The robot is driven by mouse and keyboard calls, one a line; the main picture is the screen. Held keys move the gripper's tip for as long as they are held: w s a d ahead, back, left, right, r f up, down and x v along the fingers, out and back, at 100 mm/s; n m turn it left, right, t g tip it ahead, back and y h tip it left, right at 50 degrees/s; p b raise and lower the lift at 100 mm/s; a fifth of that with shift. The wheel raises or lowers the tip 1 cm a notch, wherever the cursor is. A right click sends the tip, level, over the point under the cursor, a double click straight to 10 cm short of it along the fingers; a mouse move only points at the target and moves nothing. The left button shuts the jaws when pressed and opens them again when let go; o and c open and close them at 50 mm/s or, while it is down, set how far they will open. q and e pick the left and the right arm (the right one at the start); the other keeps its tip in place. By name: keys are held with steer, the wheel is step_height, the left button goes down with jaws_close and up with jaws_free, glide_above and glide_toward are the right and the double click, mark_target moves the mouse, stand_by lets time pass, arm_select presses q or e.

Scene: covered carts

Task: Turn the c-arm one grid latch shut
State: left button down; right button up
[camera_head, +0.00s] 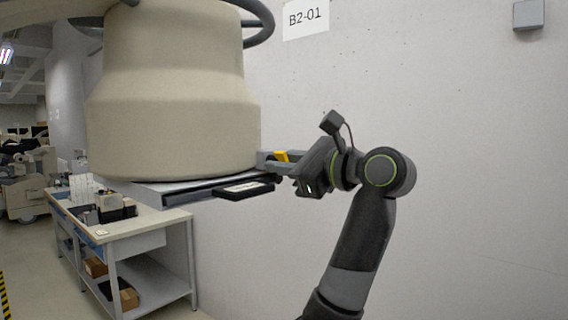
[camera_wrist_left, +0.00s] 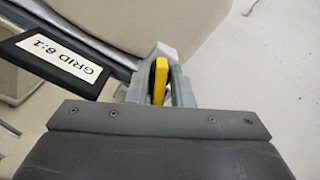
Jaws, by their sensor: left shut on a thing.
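The c-arm's large beige housing (camera_head: 170,90) hangs at the upper left of the head view, with a flat grid slot under it. The yellow grid latch (camera_head: 281,156) is at the slot's right end, and it also shows upright in the left wrist view (camera_wrist_left: 160,82). My left gripper (camera_head: 268,162) reaches it from the right and is shut on it, one grey finger on each side. The black grid handle (camera_head: 244,190) sticks out beside the latch; its label reads GRID 8:1 in the wrist view (camera_wrist_left: 58,57). The fingers partly hide the latch. My right gripper is not in view.
A workbench (camera_head: 175,215) with boxes on its lower shelf stands below and behind the housing at left. A pale wall (camera_head: 470,120) with a B2-01 sign (camera_head: 306,18) fills the right side. A beige machine (camera_head: 22,185) stands at far left.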

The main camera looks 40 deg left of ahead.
arm_select(q)
steer(key=m, duration=0.5)
steer(key=shift+m, duration=0.3)
stand_by(0.4)
steer(key=c, duration=1.5)
jaws_free()
steer(key=shift+d+f+m, duration=0.1)
steer(key=shift+d+m, duration=0.2)
steer(key=shift+d, duration=0.05)
steer(key=d+b, duration=0.1)
steer(key=d, duration=0.4)
steer(key=s+d+b, duration=0.1)
steer(key=d+b, duration=0.1)
steer(key=d, duration=0.4)
steer(key=d+b, duration=0.2)
steer(key=d, duration=0.3)
steer(key=shift+s+d, duration=0.2)
steer(key=shift+d, duration=0.15)
